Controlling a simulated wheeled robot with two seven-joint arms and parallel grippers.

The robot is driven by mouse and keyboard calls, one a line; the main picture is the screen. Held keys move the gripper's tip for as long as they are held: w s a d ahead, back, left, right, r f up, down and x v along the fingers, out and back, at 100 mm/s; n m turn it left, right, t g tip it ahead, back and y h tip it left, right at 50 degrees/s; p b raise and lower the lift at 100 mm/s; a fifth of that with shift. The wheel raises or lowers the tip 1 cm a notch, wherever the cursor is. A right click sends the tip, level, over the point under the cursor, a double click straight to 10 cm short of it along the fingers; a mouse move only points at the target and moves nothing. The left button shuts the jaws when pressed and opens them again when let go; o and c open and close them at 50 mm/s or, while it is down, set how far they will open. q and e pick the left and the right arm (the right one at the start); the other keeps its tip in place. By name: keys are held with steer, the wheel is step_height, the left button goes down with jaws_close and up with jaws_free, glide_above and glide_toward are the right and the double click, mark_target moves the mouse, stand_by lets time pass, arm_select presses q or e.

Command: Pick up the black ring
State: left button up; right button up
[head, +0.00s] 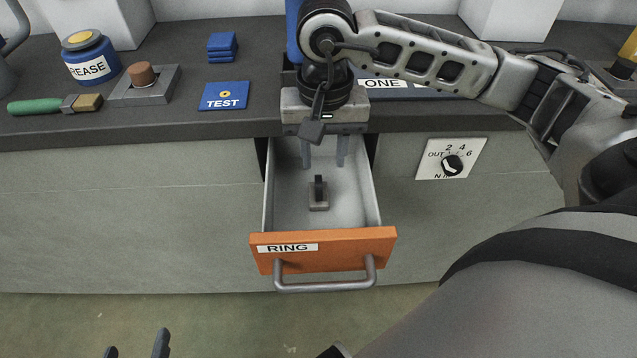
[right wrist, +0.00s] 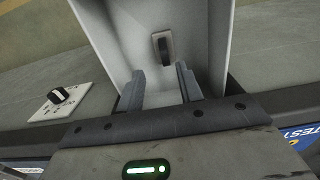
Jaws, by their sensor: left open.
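The black ring (head: 318,185) stands upright in a small grey holder (head: 318,204) inside an open drawer (head: 340,253) whose orange front is labelled RING. The ring also shows in the right wrist view (right wrist: 163,48), beyond my fingertips. My right gripper (head: 323,164) is open and empty, pointing down over the back part of the drawer; its two fingers (right wrist: 160,83) are apart, with nothing between them. It does not touch the ring. My left gripper (head: 136,347) is open and empty at the bottom left of the head view, low in front of the cabinet; only its fingertips show.
The drawer's side walls flank the right gripper, and a bar handle (head: 325,287) sticks out in front. A dial (head: 452,165) is on the cabinet to the right. The counter above holds a grease jar (head: 91,57), a brush (head: 55,104) and a TEST pad (head: 225,96).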

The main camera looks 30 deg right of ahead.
mark_target(319, 180)
steer(key=f, duration=0.6)
steer(key=shift+w+a+f, duration=0.2)
steer(key=shift+a+f, duration=0.05)
steer(key=shift+a, duration=0.1)
jaws_close()
